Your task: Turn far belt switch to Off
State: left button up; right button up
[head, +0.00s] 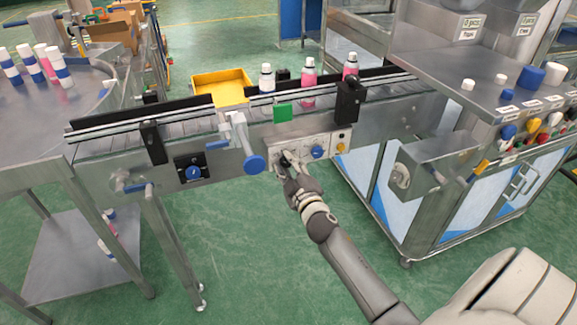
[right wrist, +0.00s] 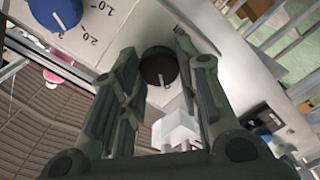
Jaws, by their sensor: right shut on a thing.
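The belt control panel (head: 300,147) is on the front side of the conveyor. A round black switch knob (right wrist: 158,67) with a pale pointer line shows in the right wrist view, between the fingers of my right gripper (right wrist: 157,60). In the head view my right gripper (head: 286,163) is at the left part of the panel and hides the knob. It is shut on the knob. The switch's position labels cannot be read. My left gripper is not in view.
A blue dial (head: 317,152) with a number scale is beside the knob. A blue hand knob (head: 254,165) sticks out just left of my gripper. Bottles (head: 308,84) stand on the conveyor, near a yellow tray (head: 221,84). The crimping machine's cabinet (head: 480,175) is at the right.

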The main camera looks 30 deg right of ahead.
jog(key=o, duration=1)
jog(key=shift+s, duration=0.1)
jog(key=v, duration=1.2)
jog(key=shift+f, duration=0.15)
